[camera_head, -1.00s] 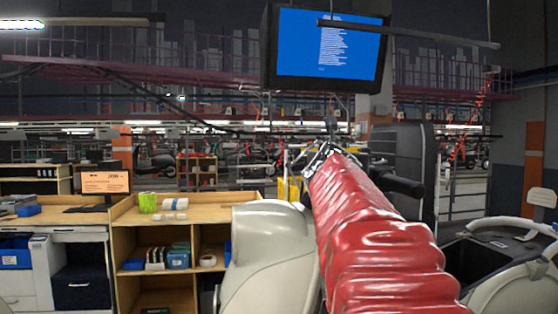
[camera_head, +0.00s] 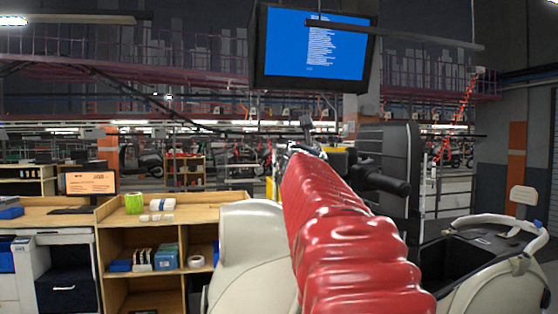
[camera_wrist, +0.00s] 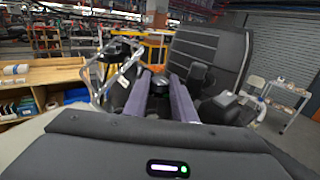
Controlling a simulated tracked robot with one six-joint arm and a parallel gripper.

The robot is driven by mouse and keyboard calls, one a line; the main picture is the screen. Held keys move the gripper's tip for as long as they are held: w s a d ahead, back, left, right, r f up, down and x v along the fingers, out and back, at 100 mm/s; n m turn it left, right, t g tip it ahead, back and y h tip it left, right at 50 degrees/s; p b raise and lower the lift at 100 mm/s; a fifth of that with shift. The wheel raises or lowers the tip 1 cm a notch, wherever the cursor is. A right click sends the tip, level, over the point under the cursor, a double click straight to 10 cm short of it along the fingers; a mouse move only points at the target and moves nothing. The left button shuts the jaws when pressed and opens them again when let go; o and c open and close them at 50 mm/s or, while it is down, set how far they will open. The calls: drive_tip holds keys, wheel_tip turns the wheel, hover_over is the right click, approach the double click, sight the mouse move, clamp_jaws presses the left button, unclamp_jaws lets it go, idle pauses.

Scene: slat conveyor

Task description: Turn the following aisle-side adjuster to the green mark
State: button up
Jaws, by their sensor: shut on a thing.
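My gripper (camera_wrist: 159,79) shows in the wrist view with its two purple-grey fingers pointing away from the camera. The fingers are shut on a small dark part (camera_wrist: 158,86), probably the adjuster; its shape and pointer are too small to read. In the head view my red-sleeved arm reaches forward past a cream scooter body, and the fingertips are hidden behind it. I cannot make out a green mark on the adjuster in either view.
A large black ribbed panel (camera_head: 385,170) stands just right of the arm's end; it also fills the wrist view's upper right (camera_wrist: 210,55). A bright metal frame (camera_wrist: 118,75) is close left of the fingers. A wooden workbench (camera_head: 215,191) stands left, another scooter body (camera_head: 490,285) right.

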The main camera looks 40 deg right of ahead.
drive_tip(key=shift+f, duration=0.1)
drive_tip(key=o, duration=1.1)
drive_tip(key=shift+c, duration=0.2)
drive_tip(key=v, duration=1.3)
drive_tip(key=shift+a, duration=0.45)
drive_tip(key=shift+m, duration=0.3)
